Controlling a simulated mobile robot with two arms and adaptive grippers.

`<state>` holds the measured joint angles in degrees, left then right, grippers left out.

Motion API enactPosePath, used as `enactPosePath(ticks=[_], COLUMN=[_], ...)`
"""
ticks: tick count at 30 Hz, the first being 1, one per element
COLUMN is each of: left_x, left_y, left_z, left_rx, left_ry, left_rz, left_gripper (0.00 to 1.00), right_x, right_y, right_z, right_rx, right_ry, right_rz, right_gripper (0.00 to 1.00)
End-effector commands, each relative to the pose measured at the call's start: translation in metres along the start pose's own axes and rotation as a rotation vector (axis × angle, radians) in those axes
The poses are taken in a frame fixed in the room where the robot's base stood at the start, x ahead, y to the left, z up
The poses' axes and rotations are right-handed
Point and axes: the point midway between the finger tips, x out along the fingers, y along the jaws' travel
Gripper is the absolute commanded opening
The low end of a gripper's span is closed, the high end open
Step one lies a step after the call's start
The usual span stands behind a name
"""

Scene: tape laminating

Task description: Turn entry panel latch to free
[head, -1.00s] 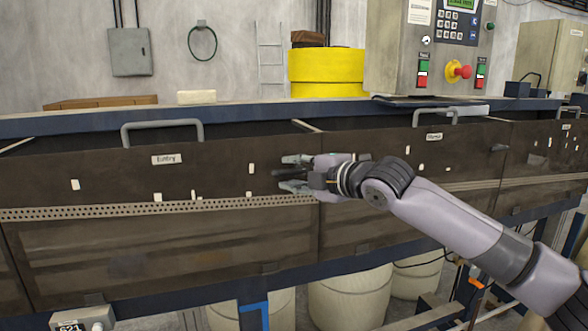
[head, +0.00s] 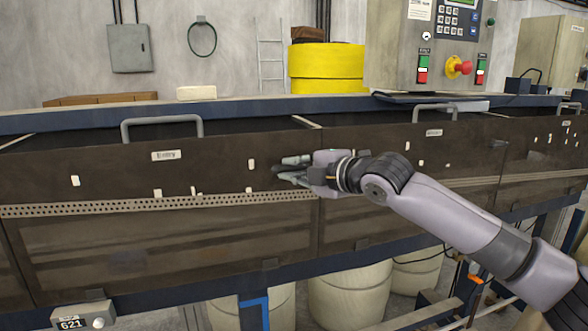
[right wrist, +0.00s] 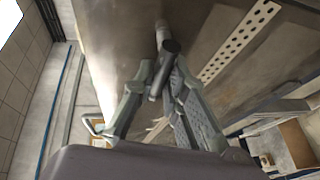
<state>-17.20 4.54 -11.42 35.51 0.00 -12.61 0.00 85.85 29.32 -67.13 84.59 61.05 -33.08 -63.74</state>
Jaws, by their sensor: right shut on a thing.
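The dark brown entry panel (head: 100,180), with a white "Entry" label (head: 166,156), is upright along the front of the machine, at left in the head view. My right gripper (head: 282,172) is at the panel's right end, its fingers pointing left. In the right wrist view its fingertips (right wrist: 161,76) are closed around a small dark grey latch handle (right wrist: 155,82) that stands out from the panel face. In the head view the fingers mostly hide the latch. My left gripper is not in view.
A grey bar handle (head: 162,122) stands on the panel's top edge. A perforated metal strip (head: 110,207) runs along the panel's lower part. A second panel (head: 385,150) with its own handle adjoins to the right. A control box with a red button (head: 458,68) stands behind.

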Motion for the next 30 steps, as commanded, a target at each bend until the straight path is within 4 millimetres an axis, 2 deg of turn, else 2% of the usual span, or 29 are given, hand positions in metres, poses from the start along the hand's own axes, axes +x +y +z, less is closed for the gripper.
enactPosePath(ticks=[8, 14, 22, 30], left_x=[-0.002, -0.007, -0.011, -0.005], left_y=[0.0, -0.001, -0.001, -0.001], left_z=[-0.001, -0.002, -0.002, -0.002], left_rx=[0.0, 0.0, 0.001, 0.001], left_ry=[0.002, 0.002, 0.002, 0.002], left_rz=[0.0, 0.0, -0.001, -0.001], left_gripper=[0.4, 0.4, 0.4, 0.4], right_x=[0.0, -0.001, -0.002, -0.004], right_y=[0.0, 0.002, 0.006, 0.009], right_z=[0.001, 0.001, 0.002, 0.004], right_rx=[0.026, 0.112, 0.318, 0.552], right_ry=[0.004, 0.023, 0.067, 0.118], right_rz=[0.008, 0.042, 0.128, 0.225], right_gripper=[0.0, 0.0, 0.0, 0.0])
